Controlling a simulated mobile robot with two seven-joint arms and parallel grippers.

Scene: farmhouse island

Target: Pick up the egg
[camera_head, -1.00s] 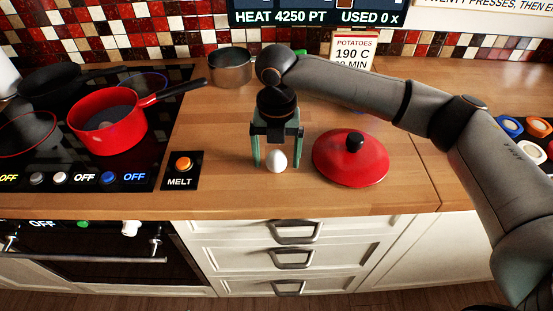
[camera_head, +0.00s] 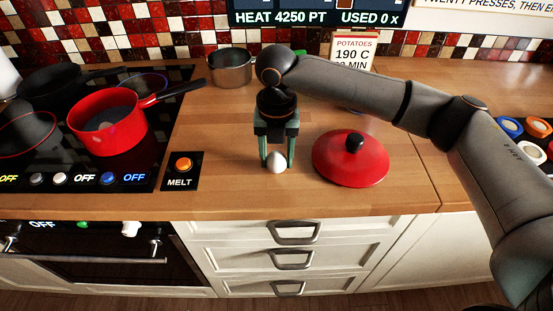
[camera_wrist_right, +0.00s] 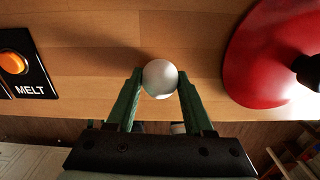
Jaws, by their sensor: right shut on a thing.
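The white egg (camera_head: 277,162) is on the wooden counter (camera_head: 225,190), between the melt button panel and the red lid. It also shows in the right wrist view (camera_wrist_right: 160,78). My right gripper (camera_head: 277,158) points down over it, and its two green fingers are shut on the egg, one on each side. In the right wrist view the fingertips (camera_wrist_right: 160,80) touch the egg's sides. I cannot tell any gap between the egg and the counter. My left gripper is not in view.
The red lid (camera_head: 350,165) with a black knob lies right of the egg. The melt button panel (camera_head: 182,171) is to the left. A red saucepan (camera_head: 108,128) stands on the black hob, and a steel pot (camera_head: 231,68) stands behind. A potatoes sign (camera_head: 353,50) is at the back.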

